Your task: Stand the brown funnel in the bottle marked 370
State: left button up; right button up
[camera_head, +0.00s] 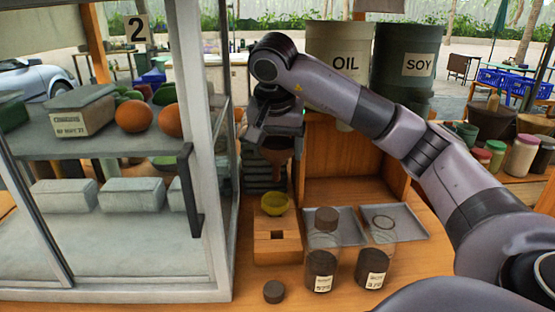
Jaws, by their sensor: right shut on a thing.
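My right gripper (276,132) reaches in from the right and is shut on the brown funnel (277,151). It holds the funnel in the air above the yellow bowl, with the spout pointing down. The clear bottle marked 370 (371,266) stands upright on the counter, to the right of and below the funnel. Its mouth is an open ring, and dark contents fill its lower part. My left gripper is not in view.
A second clear bottle (321,262) with a brown stopper stands just left. A loose brown stopper (274,291) lies in front. A yellow bowl (275,204) sits on a wooden block (277,247). A glass cabinet (217,200) stands left; grey trays (408,222) lie behind the bottles.

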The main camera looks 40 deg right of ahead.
jog(key=shift+r, duration=0.5)
jog(key=shift+r+p, duration=2.3)
jog(key=shift+p, duration=0.45)
